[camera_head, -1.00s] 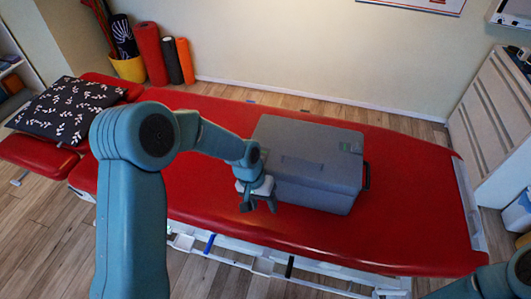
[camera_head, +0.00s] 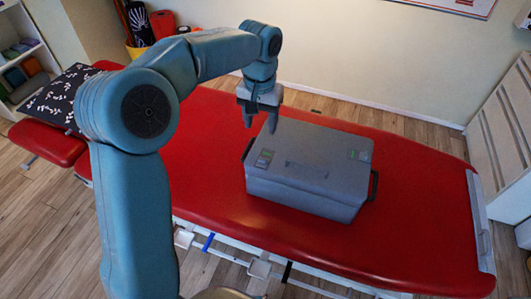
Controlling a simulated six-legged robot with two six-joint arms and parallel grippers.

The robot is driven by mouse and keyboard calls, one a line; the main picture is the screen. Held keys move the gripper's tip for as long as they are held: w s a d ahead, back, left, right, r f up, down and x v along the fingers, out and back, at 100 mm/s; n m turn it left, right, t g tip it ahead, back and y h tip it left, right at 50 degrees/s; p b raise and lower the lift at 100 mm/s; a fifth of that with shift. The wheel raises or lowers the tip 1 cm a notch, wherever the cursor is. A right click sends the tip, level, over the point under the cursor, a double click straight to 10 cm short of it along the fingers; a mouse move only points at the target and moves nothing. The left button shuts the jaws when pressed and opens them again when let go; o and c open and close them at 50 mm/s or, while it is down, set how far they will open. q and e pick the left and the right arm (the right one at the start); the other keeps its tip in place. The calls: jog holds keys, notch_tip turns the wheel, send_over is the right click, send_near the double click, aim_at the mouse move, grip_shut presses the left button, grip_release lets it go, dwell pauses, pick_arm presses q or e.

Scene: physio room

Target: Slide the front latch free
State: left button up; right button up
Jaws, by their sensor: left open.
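A grey lidded case (camera_head: 310,190) sits on the red treatment table (camera_head: 420,225). Dark side handles show at both ends. I cannot make out which part is the front latch. My left gripper (camera_head: 261,122) is open and empty, pointing down over the case's back left corner, apparently above the lid. My right gripper is out of view.
A dark patterned pillow (camera_head: 57,98) lies at the table's left end. Rolled mats stand by the wall behind. The red table top is clear to the right of the case. A pale cabinet (camera_head: 505,130) stands at the far right.

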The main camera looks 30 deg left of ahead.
aim_at(262, 159)
pick_arm(q)
jog(key=f, duration=1.3)
jog(key=shift+w+d+f, duration=0.1)
jog(key=shift+w+d, duration=0.1)
jog(key=shift+s, duration=0.15)
grip_shut()
